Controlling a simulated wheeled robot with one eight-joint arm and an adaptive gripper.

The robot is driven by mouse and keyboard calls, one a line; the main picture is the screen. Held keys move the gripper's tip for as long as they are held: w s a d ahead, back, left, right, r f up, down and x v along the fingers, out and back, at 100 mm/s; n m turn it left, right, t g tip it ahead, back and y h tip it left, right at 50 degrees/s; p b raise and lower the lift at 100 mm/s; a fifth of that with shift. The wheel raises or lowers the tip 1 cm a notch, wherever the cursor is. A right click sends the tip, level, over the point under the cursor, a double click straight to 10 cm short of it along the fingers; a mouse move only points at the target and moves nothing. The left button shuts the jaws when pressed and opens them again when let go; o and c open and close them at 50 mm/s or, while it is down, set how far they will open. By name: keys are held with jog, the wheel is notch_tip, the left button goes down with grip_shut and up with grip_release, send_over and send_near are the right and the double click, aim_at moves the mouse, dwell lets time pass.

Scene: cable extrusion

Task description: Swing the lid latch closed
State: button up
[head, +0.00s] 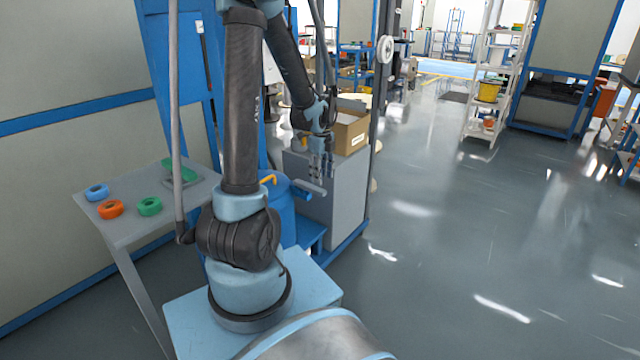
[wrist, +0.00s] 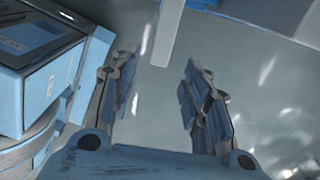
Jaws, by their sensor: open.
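A blue drum (head: 281,212) stands behind my arm, partly hidden by it. A yellow-orange handle (head: 268,180) shows at its top. A pale grey bar (head: 309,188), which looks like the lid latch, sticks out to the right from the drum's top. My gripper (head: 319,174) is open, pointing down just above the bar's outer part. In the wrist view, a pale grey bar (wrist: 168,32) comes in from the top edge and ends between the open fingers (wrist: 161,62). Nothing is gripped. I cannot tell whether a finger touches the bar.
A grey cabinet (head: 344,205) stands right behind the gripper, with a cardboard box (head: 350,134) on top. A grey side table (head: 130,225) at the left holds blue, orange and green rings. The floor (head: 450,250) to the right is clear.

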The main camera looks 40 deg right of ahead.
jog(key=shift+r, duration=2.9)
